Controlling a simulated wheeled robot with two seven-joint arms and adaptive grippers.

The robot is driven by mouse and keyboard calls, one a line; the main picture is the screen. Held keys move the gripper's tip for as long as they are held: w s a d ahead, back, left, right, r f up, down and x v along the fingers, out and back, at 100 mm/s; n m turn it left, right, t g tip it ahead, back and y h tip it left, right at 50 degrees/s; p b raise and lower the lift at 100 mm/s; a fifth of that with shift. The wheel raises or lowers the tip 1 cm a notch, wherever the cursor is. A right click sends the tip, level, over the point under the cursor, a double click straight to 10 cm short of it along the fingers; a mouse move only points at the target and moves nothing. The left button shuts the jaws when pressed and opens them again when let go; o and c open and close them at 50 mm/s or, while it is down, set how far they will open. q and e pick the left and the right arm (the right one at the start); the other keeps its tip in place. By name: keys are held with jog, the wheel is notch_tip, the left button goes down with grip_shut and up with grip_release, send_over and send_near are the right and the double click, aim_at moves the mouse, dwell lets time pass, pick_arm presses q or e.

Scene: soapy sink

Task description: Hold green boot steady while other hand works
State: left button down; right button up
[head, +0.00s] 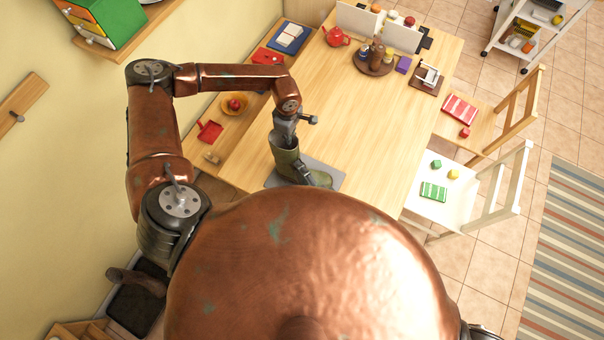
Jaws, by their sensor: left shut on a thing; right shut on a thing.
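The green boot (287,163) stands upright on a grey mat (330,167) near the table's near edge. Its toe points right. My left gripper (285,137) comes down on the boot from above and is shut on its upper shaft. The exact finger contact is small and partly hidden. My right gripper is not visible. My large copper body covers the lower middle of the view and hides part of the mat and the near table.
The wooden table (375,125) is clear right of the boot. A red dustpan (210,131) lies left. Chairs (450,200) stand along the right.

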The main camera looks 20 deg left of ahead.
aim_at(305, 186)
jog(key=shift+s+d+f, duration=0.1)
jog(key=shift+f, duration=1.5)
jog(key=shift+s+f, duration=0.1)
jog(key=shift+f, duration=1.5)
jog(key=shift+r, duration=0.55)
jog(key=shift+w+r, duration=0.15)
jog(key=shift+r, duration=3.85)
jog(key=shift+a+f, duration=0.25)
jog(key=shift+f, duration=1)
jog(key=shift+d+f, duration=0.15)
jog(key=shift+f, duration=3.15)
jog(key=shift+w+a+r, duration=0.1)
jog(key=shift+a+r, duration=0.1)
jog(key=shift+r, duration=1.55)
jog(key=shift+d+r, duration=0.15)
jog(key=shift+r, duration=2.65)
jog(key=shift+f, duration=1.2)
jog(key=shift+o, duration=0.2)
jog(key=shift+f, duration=3.35)
jog(key=shift+a+r, duration=0.2)
jog(key=shift+r, duration=1.55)
jog(key=shift+d+r, duration=0.1)
jog(key=shift+r, duration=1.35)
jog(key=shift+c, duration=0.2)
